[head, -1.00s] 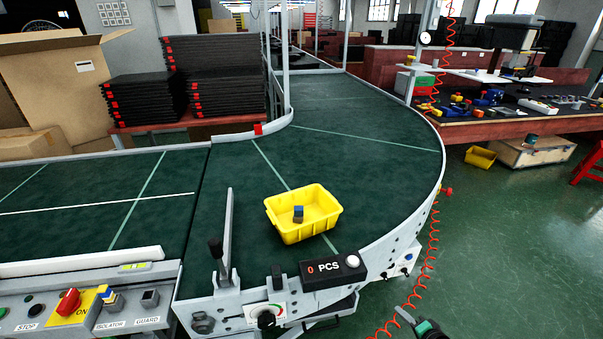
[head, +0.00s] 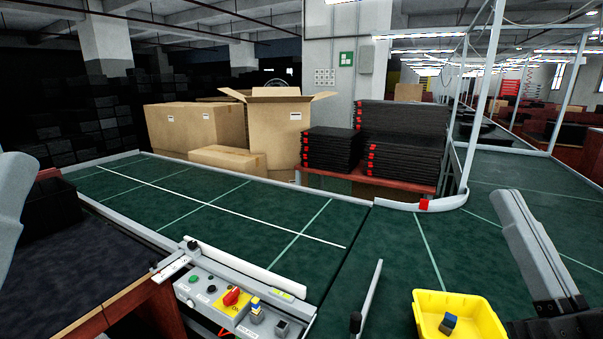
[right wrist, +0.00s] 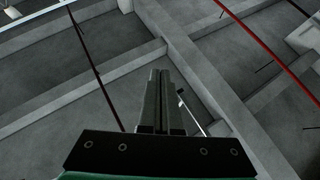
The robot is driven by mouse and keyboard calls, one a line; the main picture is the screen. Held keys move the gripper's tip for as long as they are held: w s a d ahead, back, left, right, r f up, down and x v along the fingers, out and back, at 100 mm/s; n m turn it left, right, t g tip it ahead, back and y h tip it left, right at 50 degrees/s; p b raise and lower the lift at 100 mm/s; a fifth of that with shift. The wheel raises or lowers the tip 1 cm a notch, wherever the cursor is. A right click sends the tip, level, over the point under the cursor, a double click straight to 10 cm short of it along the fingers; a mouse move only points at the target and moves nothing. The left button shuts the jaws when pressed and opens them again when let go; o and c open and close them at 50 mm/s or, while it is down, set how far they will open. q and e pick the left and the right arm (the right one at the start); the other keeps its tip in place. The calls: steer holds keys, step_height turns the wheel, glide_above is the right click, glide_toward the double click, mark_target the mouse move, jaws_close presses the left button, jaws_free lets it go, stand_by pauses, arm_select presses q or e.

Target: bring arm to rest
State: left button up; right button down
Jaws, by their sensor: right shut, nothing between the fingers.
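My right gripper (head: 508,198) stands at the right of the head view, with its grey fingers pointing up from a dark base at the lower edge. It is shut and empty. In the right wrist view its two fingers (right wrist: 158,78) lie together against the ceiling. The yellow bin (head: 428,325) sits on the green conveyor (head: 370,245), left of the gripper's base in the picture. A small blue and grey block (head: 448,323) lies in the bin. A pale part of my left arm shows at the left edge; my left gripper is out of view.
A control panel (head: 205,288) with a red knob (head: 231,297) stands at the conveyor's near edge. Cardboard boxes (head: 195,127) and stacked black trays (head: 405,140) stand behind it. A dark bench (head: 75,265) lies at left. The conveyor's left stretch is clear.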

steer(key=s+a+r+n+t+y, duration=0.1)
steer(key=s+a+r+t+y, duration=0.1)
steer(key=s+a+r, duration=0.4)
step_height(320, 180, up, 39)
steer(key=d+p, duration=0.2)
steer(key=p, duration=3.6)
steer(key=shift+w, duration=0.15)
